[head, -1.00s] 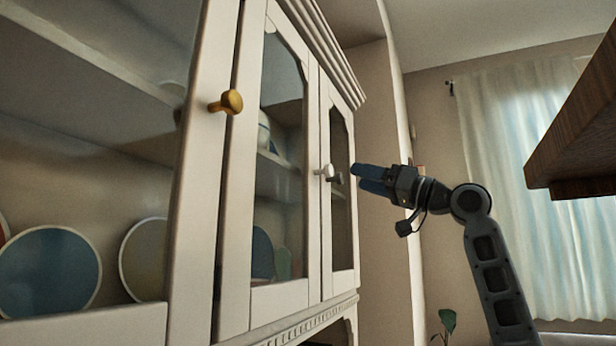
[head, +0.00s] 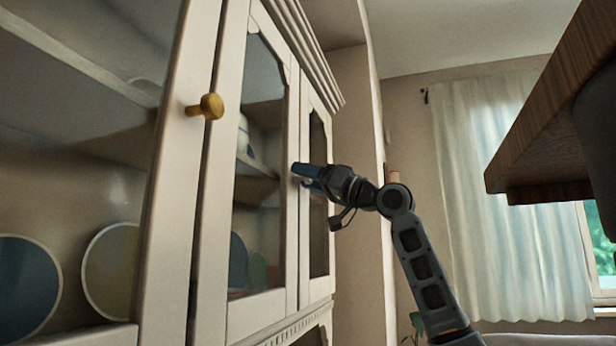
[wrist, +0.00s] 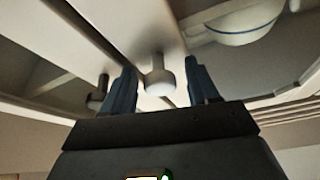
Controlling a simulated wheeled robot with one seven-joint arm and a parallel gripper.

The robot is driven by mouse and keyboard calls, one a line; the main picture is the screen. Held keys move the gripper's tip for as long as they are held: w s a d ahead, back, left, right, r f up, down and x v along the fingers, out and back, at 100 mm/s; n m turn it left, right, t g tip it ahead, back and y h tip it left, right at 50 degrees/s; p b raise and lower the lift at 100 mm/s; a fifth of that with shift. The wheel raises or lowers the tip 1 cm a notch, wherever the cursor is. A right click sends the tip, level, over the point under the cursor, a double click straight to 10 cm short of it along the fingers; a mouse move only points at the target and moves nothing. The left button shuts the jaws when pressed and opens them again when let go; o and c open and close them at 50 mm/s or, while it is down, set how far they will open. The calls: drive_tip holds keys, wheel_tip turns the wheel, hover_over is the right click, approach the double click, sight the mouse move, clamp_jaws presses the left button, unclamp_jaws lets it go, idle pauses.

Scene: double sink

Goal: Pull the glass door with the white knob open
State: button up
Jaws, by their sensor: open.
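The white knob (wrist: 158,76) sits between my two blue fingers in the wrist view, with a visible gap on each side. It is on the frame of the middle glass door (head: 292,225), which looks shut. In the head view, my gripper (head: 301,173) is at that door's right-hand stile and mostly covers the knob. My gripper is open, with its fingers (wrist: 161,82) around the knob; whether the tips touch the door I cannot tell.
A dark knob (wrist: 96,99) on the neighbouring door is close beside my left finger. A yellow knob (head: 211,106) is on the left door. Plates (head: 110,268) and a bowl (wrist: 240,22) stand behind glass. A wooden slab (head: 540,125) overhangs at right.

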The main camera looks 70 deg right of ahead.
clamp_jaws()
idle(0.5)
